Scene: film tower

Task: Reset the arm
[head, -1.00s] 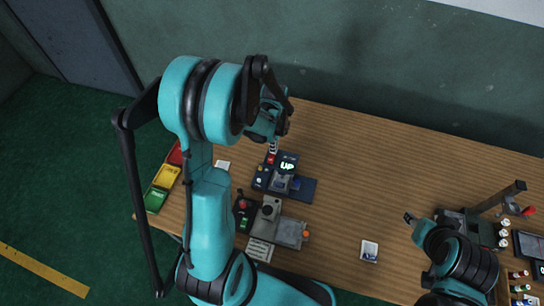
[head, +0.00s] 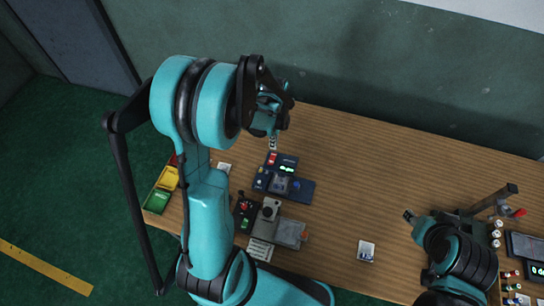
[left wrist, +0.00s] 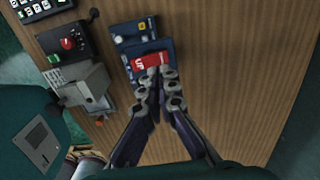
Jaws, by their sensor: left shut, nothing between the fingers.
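My left gripper (head: 272,141) is shut and empty, pointing down over the blue control device in the head view. In the left wrist view its closed fingertips (left wrist: 160,76) overlap the red-lit "UP" display (left wrist: 150,61) of that blue device (left wrist: 128,47); I cannot tell whether they touch. In the head view the blue device (head: 302,190) shows a lit green display (head: 287,169) and a red part. My right arm's dark tip (head: 409,216) hangs over the table at the right; its jaw state is unclear.
A black box with a red knob (head: 242,206) and a grey machine (head: 288,232) stand near the blue device. Red, yellow and green bins (head: 157,200) line the left edge. A small white tray (head: 366,251) lies in front. The table's middle (head: 370,170) is clear.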

